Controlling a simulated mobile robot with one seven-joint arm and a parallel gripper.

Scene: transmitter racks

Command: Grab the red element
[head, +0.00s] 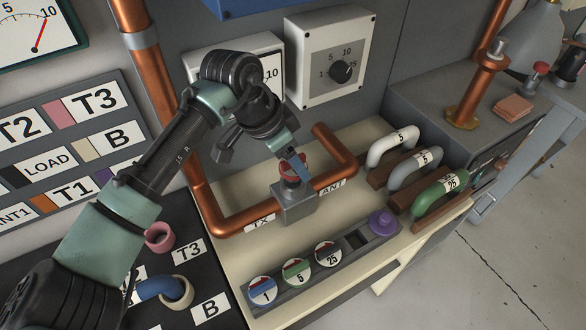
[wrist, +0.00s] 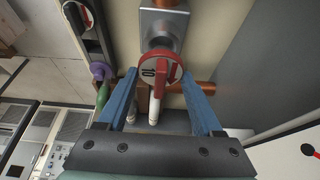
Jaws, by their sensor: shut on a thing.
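The red element (head: 291,171) is a round plug with a white face, a red bar and a "10" on it. It is at the top of the grey line block (head: 295,203) between the TX and ANT copper pipes. In the wrist view the red element (wrist: 158,72) is between the blue fingertips of my gripper (wrist: 160,78), with the grey block (wrist: 170,28) beyond it. In the head view my gripper (head: 297,162) reaches down to it and is shut on it. I cannot tell whether its lower end is in the block.
A grey holder (head: 382,240) in front carries elements marked 1, 5 and 25, a dark empty slot and a purple knob (head: 381,222). White, grey and green handles (head: 440,195) stand to the right. A dial box (head: 335,60) and copper pipes (head: 240,222) stand close to my arm.

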